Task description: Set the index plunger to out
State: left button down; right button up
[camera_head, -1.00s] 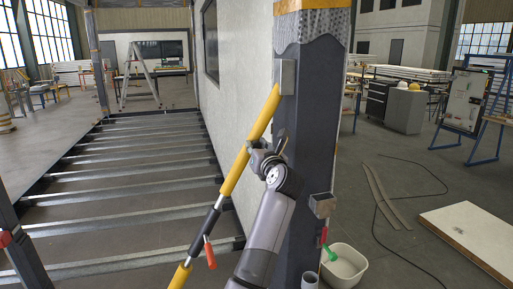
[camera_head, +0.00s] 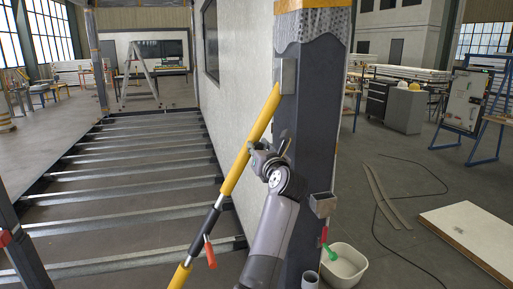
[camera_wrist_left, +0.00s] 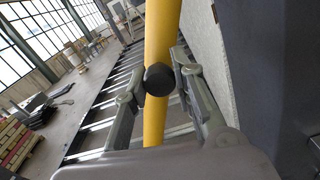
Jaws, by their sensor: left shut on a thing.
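A yellow diagonal brace tube (camera_head: 234,172) leans against the dark post. It also crosses the left wrist view from top to bottom (camera_wrist_left: 161,28). The index plunger shows there as a round black knob (camera_wrist_left: 159,80) in front of the tube. In the head view the gripper hides the knob. How far the plunger stands out is hard to tell. My right gripper is not in view.
The dark post (camera_head: 312,120) stands close to the right of my left arm. A metal bracket (camera_head: 287,76) meets the tube's top. Lower on the tube is a red handle (camera_head: 210,253). A white bucket (camera_head: 346,268) stands by the post's foot. Open floor joists lie left.

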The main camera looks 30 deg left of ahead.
pick_arm(q)
jog(key=shift+d+f, duration=0.1)
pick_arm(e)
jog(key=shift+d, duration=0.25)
pick_arm(q)
jog(key=c, duration=1.7)
grip_release()
jog(key=o, duration=0.4)
jog(key=shift+s+d, duration=0.2)
jog(key=shift+w+a, duration=0.1)
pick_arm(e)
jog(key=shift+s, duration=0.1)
pick_arm(q)
jog(key=v, duration=0.7)
